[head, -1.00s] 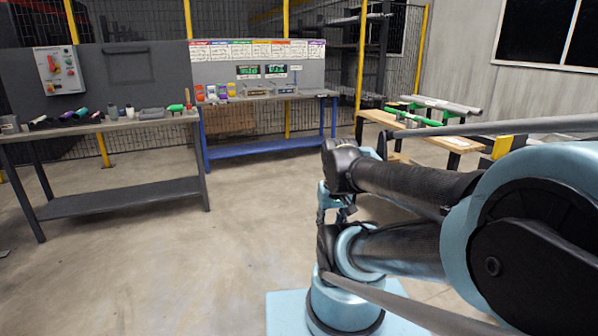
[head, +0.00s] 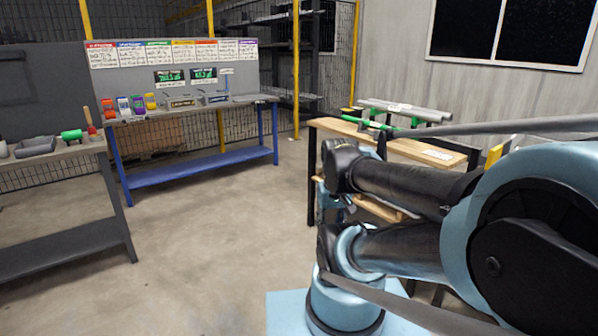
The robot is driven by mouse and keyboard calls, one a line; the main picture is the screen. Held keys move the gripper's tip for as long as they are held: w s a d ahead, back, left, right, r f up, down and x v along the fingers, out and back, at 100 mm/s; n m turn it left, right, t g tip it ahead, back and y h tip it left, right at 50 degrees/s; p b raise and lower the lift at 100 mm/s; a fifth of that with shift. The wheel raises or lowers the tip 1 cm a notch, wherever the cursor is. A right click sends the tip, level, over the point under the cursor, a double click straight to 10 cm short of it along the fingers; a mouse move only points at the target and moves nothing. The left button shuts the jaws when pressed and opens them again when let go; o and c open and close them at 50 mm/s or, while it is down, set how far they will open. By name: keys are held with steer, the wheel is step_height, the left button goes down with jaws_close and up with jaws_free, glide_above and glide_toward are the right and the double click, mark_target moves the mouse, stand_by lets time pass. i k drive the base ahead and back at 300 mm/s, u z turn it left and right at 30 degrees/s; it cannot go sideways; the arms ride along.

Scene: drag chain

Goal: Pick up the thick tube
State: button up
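Grey tubes (head: 405,109) lie on green supports (head: 375,124) on the wooden-topped table (head: 345,130) at right of centre in the head view. They lie roughly across the table, close together. At this distance I cannot tell for sure which one is the thick tube. My own arm covers the right part of this table. I cannot make out my gripper or its fingertips in this view.
A blue-framed workbench (head: 200,175) with coloured bins stands at the back left. A dark grey bench (head: 65,250) with a green cylinder (head: 71,135) stands at the left edge. The floor (head: 220,240) between them and my arm is clear.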

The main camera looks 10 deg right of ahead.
mark_target(435, 118)
steer(key=z, duration=0.55)
steer(key=i, duration=1)
steer(key=z, duration=0.6)
